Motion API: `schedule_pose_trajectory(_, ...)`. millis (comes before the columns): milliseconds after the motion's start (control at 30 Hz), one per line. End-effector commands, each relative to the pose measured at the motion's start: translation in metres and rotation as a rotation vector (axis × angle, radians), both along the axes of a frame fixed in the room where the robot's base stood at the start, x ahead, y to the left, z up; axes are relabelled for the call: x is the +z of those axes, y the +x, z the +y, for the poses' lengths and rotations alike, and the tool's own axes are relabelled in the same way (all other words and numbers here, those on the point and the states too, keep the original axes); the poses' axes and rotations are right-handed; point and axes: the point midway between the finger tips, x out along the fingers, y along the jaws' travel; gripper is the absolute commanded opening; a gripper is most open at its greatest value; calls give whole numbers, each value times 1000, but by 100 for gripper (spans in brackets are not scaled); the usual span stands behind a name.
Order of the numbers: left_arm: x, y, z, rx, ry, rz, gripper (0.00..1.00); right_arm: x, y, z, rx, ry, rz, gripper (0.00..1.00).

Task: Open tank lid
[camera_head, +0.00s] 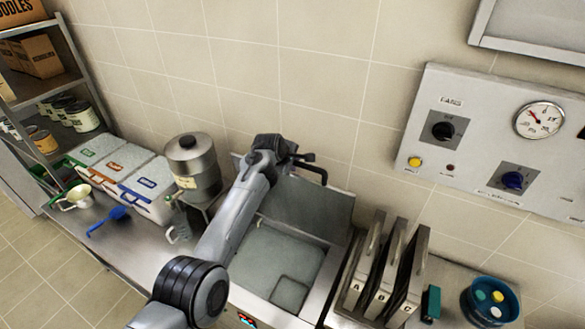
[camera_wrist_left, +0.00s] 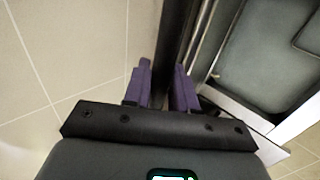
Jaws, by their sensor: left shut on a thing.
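The tank (camera_head: 277,262) is a steel basin set into the counter, with grey contents and a rectangular outline inside. Its lid (camera_head: 318,213) is raised, standing steeply tilted at the back near the wall. A dark handle (camera_head: 318,172) shows at the lid's upper edge. My left gripper (camera_head: 296,158) is at this upper edge, its arm crossing over the tank's left side. In the left wrist view, its purple fingers (camera_wrist_left: 162,88) are shut on a dark bar (camera_wrist_left: 174,45), which looks like the lid handle. The arm hides part of the lid and tank.
A steel pot (camera_head: 194,168) and lidded white bins (camera_head: 149,190) stand left of the tank. Upright lettered panels (camera_head: 385,275) and a blue bowl (camera_head: 490,302) stand right. A control panel (camera_head: 490,140) with knobs and a gauge is on the tiled wall.

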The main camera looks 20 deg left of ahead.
Motion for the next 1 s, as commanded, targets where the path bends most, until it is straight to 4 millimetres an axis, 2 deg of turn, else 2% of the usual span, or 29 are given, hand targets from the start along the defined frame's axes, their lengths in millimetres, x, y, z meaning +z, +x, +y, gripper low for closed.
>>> schedule_pose_trajectory(600,-1,2,1,6,0,5,0,-3,-2,-2,4,-7,5,43)
schedule_pose_trajectory(633,-1,2,1,6,0,5,27,-3,-2,-2,4,-7,5,43)
schedule_pose_trajectory(733,-1,2,1,6,0,5,43,-3,-2,-1,3,-5,5,43)
schedule_pose_trajectory(1000,0,2,1,6,0,3,44,-2,-2,0,0,2,4,43)
